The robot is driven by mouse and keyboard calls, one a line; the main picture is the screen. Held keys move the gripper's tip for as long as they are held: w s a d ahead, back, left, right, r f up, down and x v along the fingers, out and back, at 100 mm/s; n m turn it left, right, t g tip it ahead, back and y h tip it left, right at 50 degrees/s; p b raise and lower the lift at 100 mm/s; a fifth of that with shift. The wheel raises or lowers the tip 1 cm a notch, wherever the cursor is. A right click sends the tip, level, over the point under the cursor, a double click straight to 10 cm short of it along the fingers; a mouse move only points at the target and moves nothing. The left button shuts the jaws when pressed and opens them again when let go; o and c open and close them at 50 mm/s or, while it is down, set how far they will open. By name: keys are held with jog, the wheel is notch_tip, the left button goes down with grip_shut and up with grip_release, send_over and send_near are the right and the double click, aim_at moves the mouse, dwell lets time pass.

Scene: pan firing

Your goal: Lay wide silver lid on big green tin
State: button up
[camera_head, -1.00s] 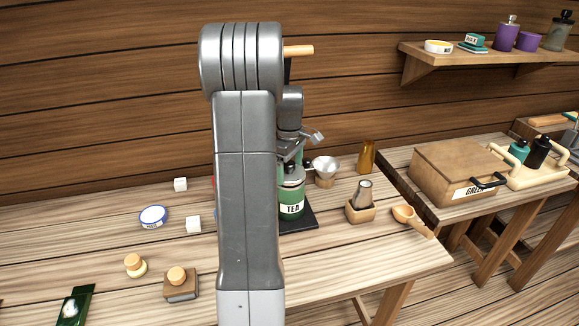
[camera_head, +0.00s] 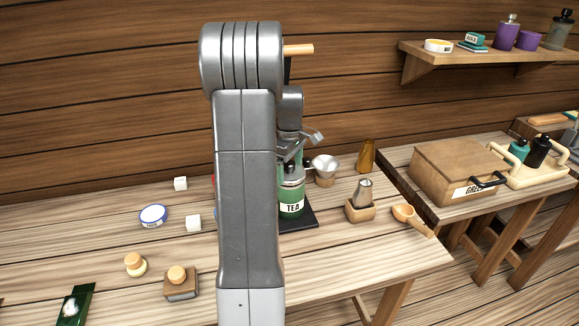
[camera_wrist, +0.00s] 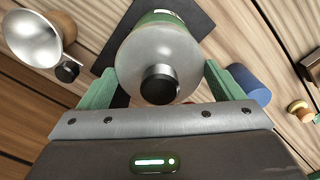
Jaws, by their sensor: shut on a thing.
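The big green tin (camera_head: 291,207), labelled TEA, stands on a dark mat behind my arm in the head view. Part of its green side (camera_wrist: 157,17) shows past the lid in the wrist view. The wide silver lid (camera_wrist: 160,52) has a black knob and lies between my gripper's green fingers. My gripper (camera_wrist: 160,72) is shut on the lid. In the head view the lid (camera_head: 292,177) is at the tin's top, partly hidden by my arm. I cannot tell whether it rests fully on the rim.
A metal funnel on a wooden stand (camera_head: 325,168) is close to the tin's right. A wooden holder with a metal shaker (camera_head: 361,208) and a wooden scoop (camera_head: 409,219) lie farther right. A dark mat (camera_head: 309,222) is under the tin. A blue thing (camera_wrist: 249,86) is beside one finger.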

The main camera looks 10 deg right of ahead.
jog(key=shift+f, duration=0.45)
jog(key=o, duration=0.8)
